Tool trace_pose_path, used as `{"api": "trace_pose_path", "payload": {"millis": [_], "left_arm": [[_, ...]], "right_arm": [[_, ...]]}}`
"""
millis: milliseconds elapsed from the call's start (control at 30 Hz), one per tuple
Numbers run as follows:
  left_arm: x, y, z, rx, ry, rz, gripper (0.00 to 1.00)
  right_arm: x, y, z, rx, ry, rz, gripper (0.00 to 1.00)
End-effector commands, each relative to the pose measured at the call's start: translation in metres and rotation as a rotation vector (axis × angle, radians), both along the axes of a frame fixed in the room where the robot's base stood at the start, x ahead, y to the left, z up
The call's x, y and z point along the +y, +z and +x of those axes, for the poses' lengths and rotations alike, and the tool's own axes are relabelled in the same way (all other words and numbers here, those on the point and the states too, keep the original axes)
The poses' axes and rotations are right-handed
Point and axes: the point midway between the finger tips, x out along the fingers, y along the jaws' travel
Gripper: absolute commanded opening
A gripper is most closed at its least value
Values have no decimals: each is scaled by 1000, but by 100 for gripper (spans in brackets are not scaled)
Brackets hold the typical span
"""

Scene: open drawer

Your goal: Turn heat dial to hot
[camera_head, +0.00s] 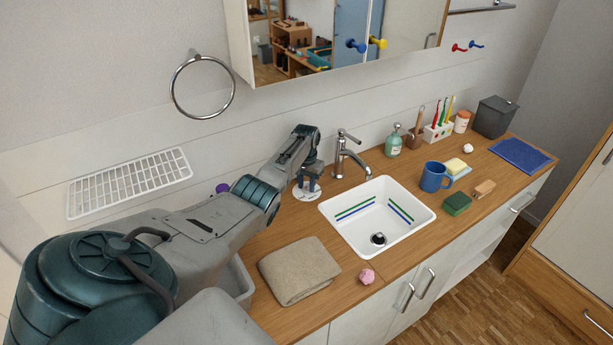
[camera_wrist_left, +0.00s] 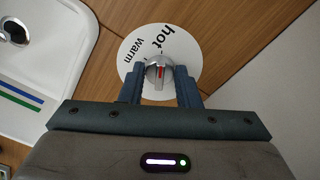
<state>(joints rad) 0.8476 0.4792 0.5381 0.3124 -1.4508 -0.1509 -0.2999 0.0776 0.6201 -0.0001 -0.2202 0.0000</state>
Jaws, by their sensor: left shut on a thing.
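The heat dial is a white disc (camera_wrist_left: 128,50) with the words "hot" and "warm" and a silver knob (camera_wrist_left: 158,73) in its middle. A red line on the knob runs nearly upright in the left wrist view, its far end toward the "hot" side. My left gripper (camera_wrist_left: 160,84) is shut on the knob, with a blue finger on each side. In the head view my left gripper (camera_head: 309,184) points down at the disc (camera_head: 299,194) on the wooden counter, left of the faucet. The fingers hide part of the disc. My right gripper is not in view.
A chrome faucet (camera_head: 347,152) and a white sink (camera_head: 333,216) stand right of the dial. A folded towel (camera_head: 299,270) lies in front. A blue mug (camera_head: 434,177), sponges and a soap bottle (camera_head: 393,142) are farther right. A towel ring (camera_head: 175,87) hangs on the wall.

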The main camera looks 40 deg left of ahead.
Motion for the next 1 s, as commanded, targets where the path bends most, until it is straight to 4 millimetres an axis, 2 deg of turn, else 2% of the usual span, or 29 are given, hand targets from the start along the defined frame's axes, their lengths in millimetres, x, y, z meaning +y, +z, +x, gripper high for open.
{"api": "trace_pose_path", "payload": {"millis": [567,600,700,1000], "left_arm": [[0,1,0,-1,-34,0,7],[0,1,0,-1,-34,0,33],[0,0,0,-1,-33,0,50],[0,2,0,-1,-33,0,50]], "right_arm": [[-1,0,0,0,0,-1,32],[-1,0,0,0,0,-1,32],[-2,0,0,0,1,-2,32],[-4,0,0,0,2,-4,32]]}}
